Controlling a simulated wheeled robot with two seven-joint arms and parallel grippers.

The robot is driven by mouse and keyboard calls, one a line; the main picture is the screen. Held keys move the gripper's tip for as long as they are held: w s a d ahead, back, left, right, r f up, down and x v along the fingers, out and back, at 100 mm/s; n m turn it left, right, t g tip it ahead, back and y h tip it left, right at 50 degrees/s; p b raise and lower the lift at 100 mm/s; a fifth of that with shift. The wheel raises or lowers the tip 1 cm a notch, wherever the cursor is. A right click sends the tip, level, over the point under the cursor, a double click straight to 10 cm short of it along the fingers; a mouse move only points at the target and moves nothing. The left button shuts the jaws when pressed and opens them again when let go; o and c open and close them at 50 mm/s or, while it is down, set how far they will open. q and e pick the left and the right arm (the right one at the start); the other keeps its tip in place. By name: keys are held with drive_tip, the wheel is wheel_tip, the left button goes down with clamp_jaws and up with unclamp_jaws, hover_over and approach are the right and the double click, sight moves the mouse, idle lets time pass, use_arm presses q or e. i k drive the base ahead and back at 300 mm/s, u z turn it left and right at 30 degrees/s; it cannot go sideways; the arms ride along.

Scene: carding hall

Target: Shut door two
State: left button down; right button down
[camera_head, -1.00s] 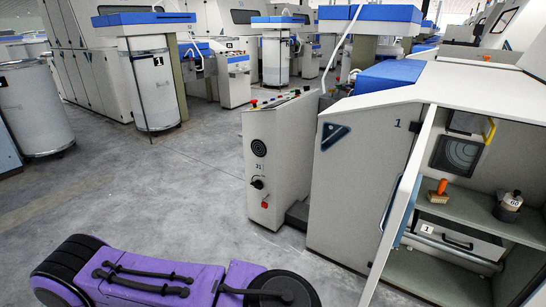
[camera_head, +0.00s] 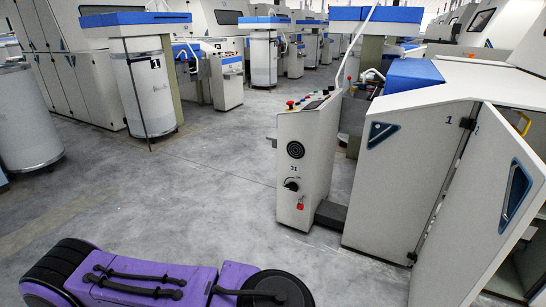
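The door with a blue triangular recess (camera_head: 503,205) stands partly open at the right, on the near machine. Hinges (camera_head: 467,123) join the two. The cabinet opening (camera_head: 529,255) shows only in part, and its contents are mostly hidden. Neither of my grippers is in view.
A control pillar (camera_head: 305,165) with knobs stands left of the machine. A yellow handle (camera_head: 523,123) shows inside the cabinet. White cans (camera_head: 27,120) and other machines (camera_head: 145,75) stand further back. The grey floor (camera_head: 200,200) in the middle is clear.

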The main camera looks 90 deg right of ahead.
sight(497, 187)
drive_tip(key=z, duration=4.3)
drive_tip(key=i, duration=1)
drive_tip(key=z, duration=0.85)
drive_tip(key=k, duration=1.1)
drive_tip(key=u, duration=0.75)
drive_tip(key=i, duration=1)
drive_tip(key=z, duration=0.35)
